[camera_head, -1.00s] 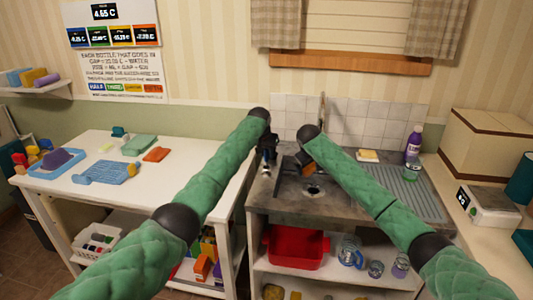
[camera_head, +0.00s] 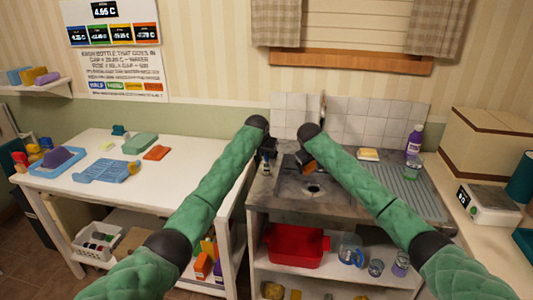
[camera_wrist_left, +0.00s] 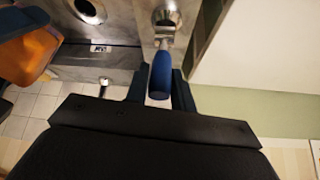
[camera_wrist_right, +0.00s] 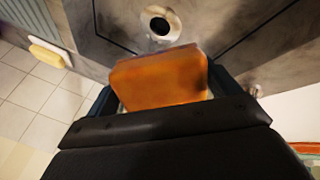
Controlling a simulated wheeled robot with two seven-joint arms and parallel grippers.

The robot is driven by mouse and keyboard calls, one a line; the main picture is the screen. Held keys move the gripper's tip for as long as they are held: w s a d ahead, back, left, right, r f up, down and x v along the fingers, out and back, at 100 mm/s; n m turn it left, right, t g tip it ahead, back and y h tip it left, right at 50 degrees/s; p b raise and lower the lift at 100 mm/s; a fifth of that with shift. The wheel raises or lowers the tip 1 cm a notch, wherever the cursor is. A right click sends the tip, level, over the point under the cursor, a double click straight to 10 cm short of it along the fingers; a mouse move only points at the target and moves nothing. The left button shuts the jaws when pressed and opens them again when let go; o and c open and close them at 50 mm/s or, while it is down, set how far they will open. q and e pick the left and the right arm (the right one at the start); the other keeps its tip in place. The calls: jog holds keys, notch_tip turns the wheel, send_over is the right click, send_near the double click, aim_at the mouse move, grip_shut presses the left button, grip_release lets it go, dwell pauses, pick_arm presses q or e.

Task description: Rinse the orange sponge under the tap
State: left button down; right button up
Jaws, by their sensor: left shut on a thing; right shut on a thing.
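The orange sponge (camera_wrist_right: 160,80) is between the fingers of my right gripper (camera_wrist_right: 158,98), over the sink drain (camera_wrist_right: 160,24). It has darker patches; I cannot tell whether it is wet. In the head view the sponge (camera_head: 309,167) shows small below my right gripper (camera_head: 302,157). My left gripper (camera_wrist_left: 158,92) is shut on a blue handle (camera_wrist_left: 161,76) joined to a metal fitting (camera_wrist_left: 166,18) at the left of the sink. In the head view my left gripper (camera_head: 265,156) is beside the basin. The tap (camera_head: 322,108) seems to stand at the back, partly hidden; no water stream is clear.
A ribbed drainboard (camera_head: 408,190) lies right of the basin, with a purple bottle (camera_head: 413,141) and a pale yellow block (camera_head: 368,154) behind it. The white table (camera_head: 190,160) at left holds trays and sponges. A red tub (camera_head: 295,245) is below the sink.

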pick_arm(q)
jog(key=c, duration=1.2)
grip_release()
jog(key=shift+r, duration=0.1)
jog(key=v, duration=1.1)
jog(key=shift+s+a+r, duration=0.15)
jog(key=shift+s+r, duration=0.05)
jog(key=shift+r, duration=0.05)
